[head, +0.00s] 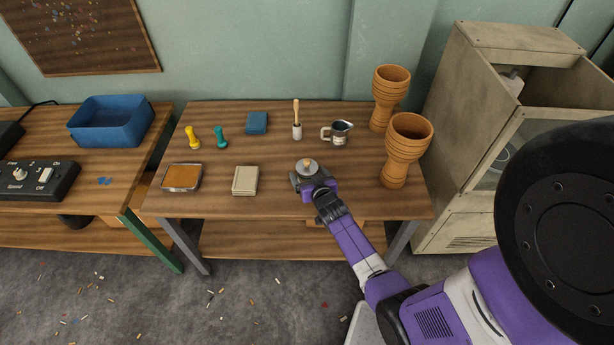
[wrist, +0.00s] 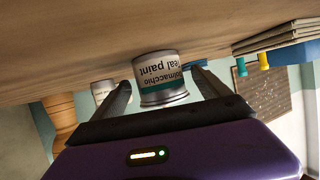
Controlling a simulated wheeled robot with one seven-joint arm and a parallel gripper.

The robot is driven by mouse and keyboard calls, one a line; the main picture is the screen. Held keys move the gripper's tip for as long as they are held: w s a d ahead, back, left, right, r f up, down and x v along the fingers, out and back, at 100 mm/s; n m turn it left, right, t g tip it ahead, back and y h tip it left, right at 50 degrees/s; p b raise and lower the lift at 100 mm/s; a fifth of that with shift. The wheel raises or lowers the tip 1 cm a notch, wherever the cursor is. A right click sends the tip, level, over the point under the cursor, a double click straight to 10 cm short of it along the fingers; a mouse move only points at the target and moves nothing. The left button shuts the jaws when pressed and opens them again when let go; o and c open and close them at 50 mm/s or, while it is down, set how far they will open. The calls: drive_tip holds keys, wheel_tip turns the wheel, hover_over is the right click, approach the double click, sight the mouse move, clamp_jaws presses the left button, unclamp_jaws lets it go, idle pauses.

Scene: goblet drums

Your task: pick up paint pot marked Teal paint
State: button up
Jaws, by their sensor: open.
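The paint pot (wrist: 160,84) stands between and just ahead of my open fingers in the wrist view, where the picture is upside down. Its white label with a teal band reads "eal paint", the first letter cut off at the side. In the head view the pot (head: 307,167) shows a grey top with a small tan knob, near the front middle of the table. My gripper (head: 311,181) is low at the table, at the pot's near side. In the wrist view my gripper (wrist: 165,90) is open, with a finger on either side of the pot. Contact cannot be told.
Two goblet drums (head: 405,150) stand on the table (head: 275,205) at right. A beige block (head: 245,181) lies to the left, with clear wood between.

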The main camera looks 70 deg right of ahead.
drive_tip(key=shift+x, duration=0.75)
drive_tip(key=shift+c, duration=0.5)
drive_tip(key=c, duration=1.5)
drive_tip(key=shift+r, duration=0.15)
drive_tip(key=shift+r+p, duration=0.45)
drive_tip(key=shift+r, duration=0.1)
wheel_tip(320, 180, up, 19)
drive_tip(key=p, duration=0.4)
drive_tip(key=shift+f, duration=0.15)
